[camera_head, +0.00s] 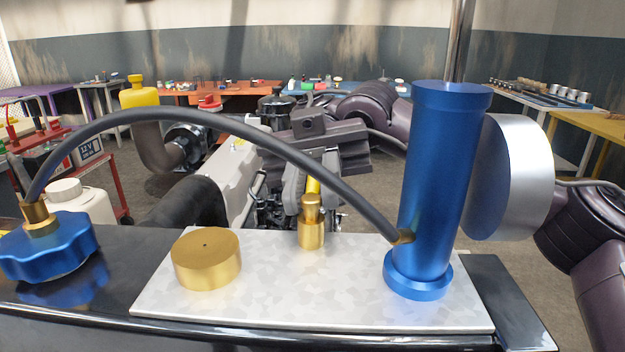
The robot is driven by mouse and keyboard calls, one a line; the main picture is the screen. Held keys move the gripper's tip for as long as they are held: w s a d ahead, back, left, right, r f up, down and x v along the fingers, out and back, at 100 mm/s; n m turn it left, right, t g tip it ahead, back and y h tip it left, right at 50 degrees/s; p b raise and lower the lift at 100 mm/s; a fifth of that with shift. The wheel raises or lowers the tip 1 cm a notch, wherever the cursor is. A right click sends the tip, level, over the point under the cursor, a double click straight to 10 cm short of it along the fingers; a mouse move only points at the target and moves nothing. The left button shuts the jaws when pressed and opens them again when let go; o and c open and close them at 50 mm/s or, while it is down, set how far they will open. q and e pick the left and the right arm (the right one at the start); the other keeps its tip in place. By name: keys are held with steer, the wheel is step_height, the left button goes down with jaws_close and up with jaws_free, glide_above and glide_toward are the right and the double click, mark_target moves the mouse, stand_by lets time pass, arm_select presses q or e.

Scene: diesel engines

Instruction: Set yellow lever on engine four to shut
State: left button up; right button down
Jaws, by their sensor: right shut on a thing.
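The yellow lever (313,187) stands behind the brass fitting (311,225), near the middle of the camera_head view. My right gripper (314,193) reaches over from the far side, with one finger on each side of the lever. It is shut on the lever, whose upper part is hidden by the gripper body. I cannot tell the lever's exact angle. The fitting rises at the back edge of a silver plate (300,300) on the engine. No engine number is readable. My left gripper is not in view.
A black hose (200,118) arches from a blue knob (48,247) to a blue cylinder (440,180), passing in front of my right gripper. A brass cap (207,258) sits on the plate. A silver disc (513,178) adjoins the cylinder. Workbenches line the back wall.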

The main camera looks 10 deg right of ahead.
mark_target(314, 178)
steer(key=c, duration=1.5)
jaws_free()
steer(key=shift+d, duration=0.1)
steer(key=shift+o, duration=0.2)
step_height(314, 178, up, 20)
steer(key=p, duration=0.1)
steer(key=shift+p, duration=0.4)
steer(key=shift+r, duration=0.1)
